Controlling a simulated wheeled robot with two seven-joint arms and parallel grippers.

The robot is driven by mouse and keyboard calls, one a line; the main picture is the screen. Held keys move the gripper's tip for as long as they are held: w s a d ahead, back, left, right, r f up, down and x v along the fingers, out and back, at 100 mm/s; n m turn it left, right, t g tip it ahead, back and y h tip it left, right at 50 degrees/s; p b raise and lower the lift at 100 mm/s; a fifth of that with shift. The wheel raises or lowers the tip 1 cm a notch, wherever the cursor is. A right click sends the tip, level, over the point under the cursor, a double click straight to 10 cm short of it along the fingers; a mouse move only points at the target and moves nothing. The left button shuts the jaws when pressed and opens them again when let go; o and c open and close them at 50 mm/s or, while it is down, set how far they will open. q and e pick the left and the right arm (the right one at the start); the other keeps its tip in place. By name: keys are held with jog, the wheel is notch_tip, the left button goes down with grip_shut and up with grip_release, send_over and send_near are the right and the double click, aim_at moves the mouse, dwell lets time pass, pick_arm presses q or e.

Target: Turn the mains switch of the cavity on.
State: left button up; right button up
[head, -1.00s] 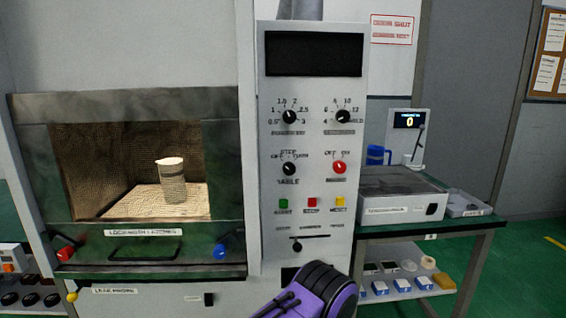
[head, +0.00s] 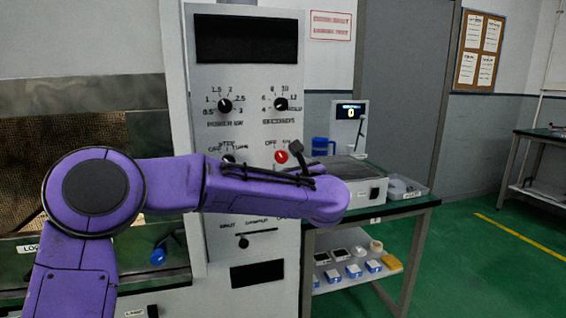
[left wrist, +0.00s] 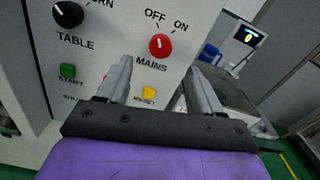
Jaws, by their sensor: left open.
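The red MAINS knob (left wrist: 161,45) is on the front panel in the left wrist view, with OFF at its upper left and ON at its upper right. Its pale mark seems to point up towards OFF. It also shows in the head view (head: 281,157), just above my purple left arm. My left gripper (left wrist: 157,72) is open and empty. Its two fingers reach towards the panel, below and to either side of the knob, apart from it. In the head view my arm crosses the panel and hides its lower buttons. My right gripper is not in view.
The TABLE knob (left wrist: 68,14), green START button (left wrist: 68,71) and yellow button (left wrist: 149,93) are near the fingers. A side bench (head: 425,203) with a scale-like device and blue mug (head: 320,146) stands right of the panel. Green floor is free further right.

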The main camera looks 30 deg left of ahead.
aim_at(282, 158)
pick_arm(q)
jog(key=p+x, duration=0.2)
jog(key=x, duration=0.6)
jog(key=shift+w+a+f, duration=0.1)
jog(key=shift+w+a, duration=0.1)
jog(key=shift+w, duration=0.1)
jog(key=shift+w+a+f, duration=0.1)
jog(key=shift+w+a, duration=0.2)
jog(key=c, duration=1.1)
